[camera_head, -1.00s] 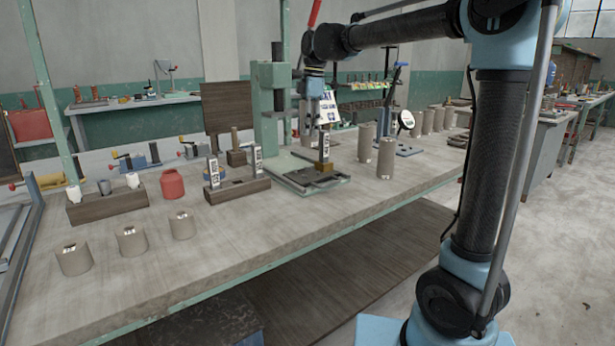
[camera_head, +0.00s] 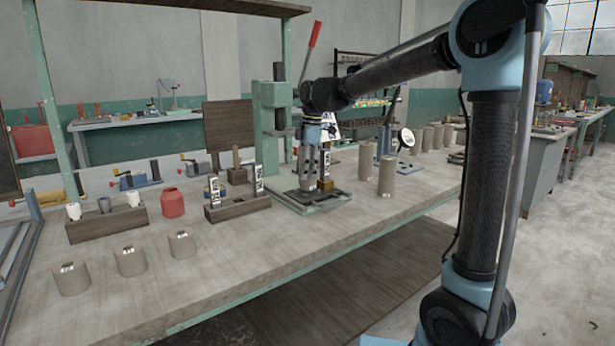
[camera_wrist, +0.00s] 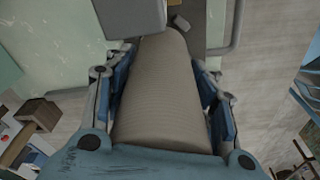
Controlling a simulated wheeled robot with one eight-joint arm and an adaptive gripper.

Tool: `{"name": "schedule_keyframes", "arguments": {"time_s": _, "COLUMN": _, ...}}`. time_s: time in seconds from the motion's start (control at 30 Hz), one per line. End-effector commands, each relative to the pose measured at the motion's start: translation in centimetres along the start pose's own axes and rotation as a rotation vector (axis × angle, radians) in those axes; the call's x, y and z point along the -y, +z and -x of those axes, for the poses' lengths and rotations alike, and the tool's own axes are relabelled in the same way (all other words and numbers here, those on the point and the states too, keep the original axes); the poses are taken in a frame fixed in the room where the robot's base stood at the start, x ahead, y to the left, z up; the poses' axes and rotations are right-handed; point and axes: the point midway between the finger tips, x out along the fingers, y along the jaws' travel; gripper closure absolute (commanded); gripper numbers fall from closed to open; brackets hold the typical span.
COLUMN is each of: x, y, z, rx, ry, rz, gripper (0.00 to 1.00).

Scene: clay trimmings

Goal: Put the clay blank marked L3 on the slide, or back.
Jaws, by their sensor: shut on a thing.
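My gripper (camera_head: 309,170) is shut on a grey-brown clay blank (camera_wrist: 160,95), whose ribbed side fills the space between the fingers in the wrist view. No mark shows on it, so I cannot tell whether it is L3. In the head view the blank (camera_head: 307,184) is upright, low over the slide plate (camera_head: 318,203) of the green press (camera_head: 272,110). I cannot tell whether its bottom touches the plate.
Three short blanks (camera_head: 130,261) with unreadable labels stand at the front left. Two tall blanks (camera_head: 387,175) stand right of the press, several more behind. A wooden rack (camera_head: 237,208) with labelled pieces and a red jar (camera_head: 174,202) are to the left. The front bench centre is clear.

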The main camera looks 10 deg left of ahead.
Motion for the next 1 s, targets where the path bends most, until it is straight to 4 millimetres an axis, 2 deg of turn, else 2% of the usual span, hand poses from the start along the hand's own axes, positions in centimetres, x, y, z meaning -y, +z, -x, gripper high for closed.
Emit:
{"name": "schedule_keyframes", "arguments": {"time_s": 0.13, "x": 0.0, "y": 0.2, "z": -1.5, "rx": 0.000, "ry": 0.000, "rz": 0.000, "gripper": 0.99}}
{"name": "schedule_keyframes", "arguments": {"time_s": 0.5, "x": 0.0, "y": 0.3, "z": -1.8, "rx": 0.000, "ry": 0.000, "rz": -0.001, "gripper": 0.99}}
{"name": "schedule_keyframes", "arguments": {"time_s": 0.53, "x": 0.0, "y": 0.3, "z": -1.8, "rx": 0.000, "ry": 0.000, "rz": -0.001, "gripper": 0.42}}
{"name": "schedule_keyframes", "arguments": {"time_s": 0.6, "x": -0.1, "y": 0.3, "z": -1.8, "rx": 0.000, "ry": 0.000, "rz": -0.001, "gripper": 0.27}}
{"name": "schedule_keyframes", "arguments": {"time_s": 1.0, "x": 0.0, "y": 0.4, "z": -1.6, "rx": 0.000, "ry": 0.000, "rz": -0.002, "gripper": 0.27}}
